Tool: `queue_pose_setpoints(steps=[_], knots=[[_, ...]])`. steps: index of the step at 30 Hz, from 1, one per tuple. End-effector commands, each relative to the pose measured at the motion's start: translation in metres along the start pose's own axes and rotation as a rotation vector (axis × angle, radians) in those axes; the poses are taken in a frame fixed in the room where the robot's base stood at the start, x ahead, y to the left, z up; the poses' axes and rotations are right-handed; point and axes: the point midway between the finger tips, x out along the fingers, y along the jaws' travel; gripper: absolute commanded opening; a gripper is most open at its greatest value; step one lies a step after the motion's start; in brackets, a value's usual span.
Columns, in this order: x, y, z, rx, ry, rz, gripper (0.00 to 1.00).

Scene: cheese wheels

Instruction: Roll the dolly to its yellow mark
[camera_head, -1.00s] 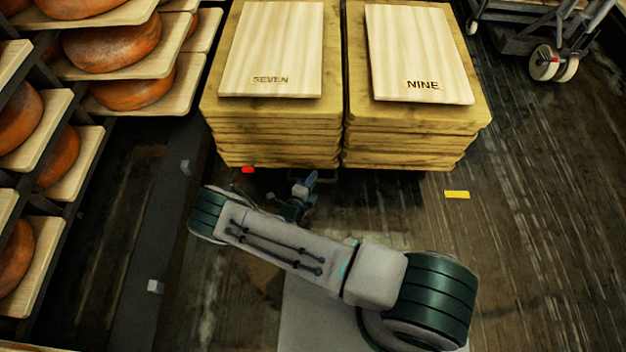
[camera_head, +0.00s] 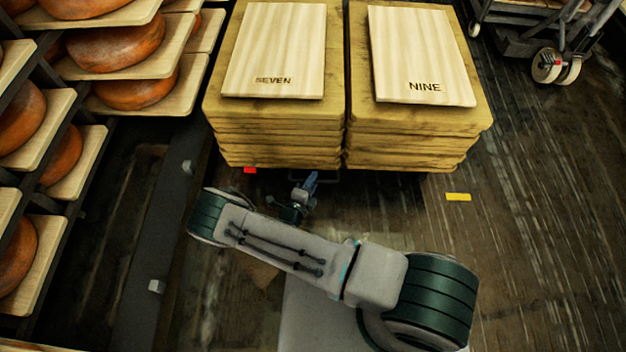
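The dolly carries two stacks of wooden boards, with a pale board marked SEVEN (camera_head: 275,45) on the left stack and one marked NINE (camera_head: 420,50) on the right stack. The dolly's own frame (camera_head: 327,176) is mostly hidden beneath the boards. The yellow mark (camera_head: 458,197) lies on the floor, just in front of the right stack's right corner and apart from it. My gripper (camera_head: 308,186) is at the dolly's near side, below the gap between the stacks. It is small and dark here, and I cannot see whether its fingers hold the dolly.
A red mark (camera_head: 250,170) lies at the left stack's near left corner. A rack of orange cheese wheels (camera_head: 110,45) stands along the left. A wheeled cart (camera_head: 540,40) is at the top right. The floor on the right is clear.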

Motion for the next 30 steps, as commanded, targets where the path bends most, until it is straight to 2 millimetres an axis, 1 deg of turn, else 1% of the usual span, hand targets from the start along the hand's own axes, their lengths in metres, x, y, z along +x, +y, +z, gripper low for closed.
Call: queue_pose_setpoints(steps=[1,9,12,15,18,21,30], knots=[[-0.011,-0.003,0.001,-0.001,-0.004,0.002,0.34],[-0.073,-0.004,0.002,0.000,-0.007,0.002,0.34],[-0.094,-0.003,0.002,-0.001,-0.007,0.002,0.34],[-0.110,-0.002,0.002,-0.001,-0.007,0.001,0.34],[-0.120,-0.001,0.002,0.000,-0.006,0.002,0.34],[-0.126,-0.001,0.002,0.000,-0.006,0.001,0.34],[-0.128,0.000,0.002,0.000,-0.005,0.001,0.34]])
